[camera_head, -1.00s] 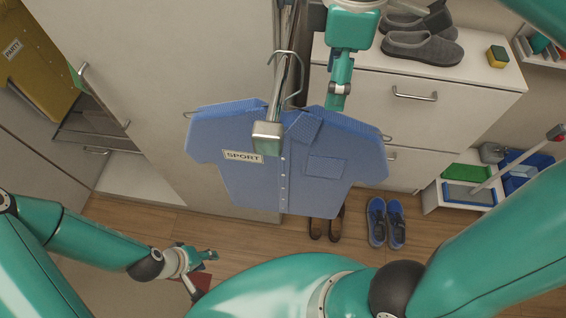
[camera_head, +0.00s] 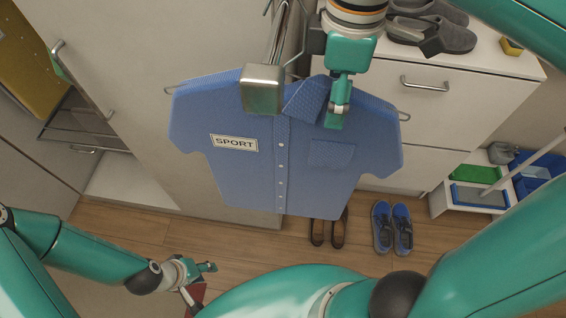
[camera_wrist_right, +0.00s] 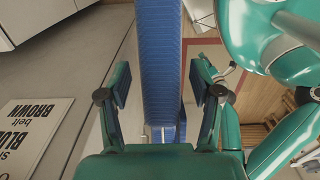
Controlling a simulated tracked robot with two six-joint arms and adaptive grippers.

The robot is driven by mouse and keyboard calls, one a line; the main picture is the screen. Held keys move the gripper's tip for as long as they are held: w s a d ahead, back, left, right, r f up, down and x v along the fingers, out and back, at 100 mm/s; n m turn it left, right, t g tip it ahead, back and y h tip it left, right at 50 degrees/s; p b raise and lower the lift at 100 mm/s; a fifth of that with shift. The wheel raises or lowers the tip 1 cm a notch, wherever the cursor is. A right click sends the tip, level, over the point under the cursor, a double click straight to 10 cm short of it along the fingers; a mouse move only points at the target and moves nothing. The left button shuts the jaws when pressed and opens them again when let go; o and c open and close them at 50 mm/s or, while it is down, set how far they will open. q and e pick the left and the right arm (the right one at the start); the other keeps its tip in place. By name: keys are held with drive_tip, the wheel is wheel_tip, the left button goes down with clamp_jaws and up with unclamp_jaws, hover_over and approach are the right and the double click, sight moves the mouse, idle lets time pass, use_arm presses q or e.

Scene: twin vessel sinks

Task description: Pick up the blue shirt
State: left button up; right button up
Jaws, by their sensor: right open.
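The blue shirt (camera_head: 240,180) with a "SPORT" label hangs upright on a metal hanger (camera_head: 403,116) in the head view. My right gripper (camera_head: 338,113) is at the shirt's collar, on the right side. In the right wrist view the shirt (camera_wrist_right: 161,60) shows edge-on as a blue band between the two spread fingers of my right gripper (camera_wrist_right: 165,92). Gaps show on both sides, so the fingers are apart from it. My left gripper (camera_head: 201,283) is low in the head view, away from the shirt, with its fingers spread and nothing seen between them.
A metal rail (camera_head: 263,88) with a square end juts out above the shirt. A white drawer cabinet (camera_head: 440,115) with grey shoes (camera_head: 440,38) stands behind at right. Blue shoes (camera_head: 393,228) are on the floor. A yellow garment (camera_head: 35,60) hangs at far left.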

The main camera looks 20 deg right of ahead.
use_arm(q)
wheel_tip(320, 180, down, 2)
drive_tip(key=shift+f+b, duration=0.25)
drive_tip(key=shift+b, duration=0.5)
use_arm(e)
wheel_tip(320, 180, down, 3)
drive_tip(key=shift+r, duration=0.2)
clamp_jaws()
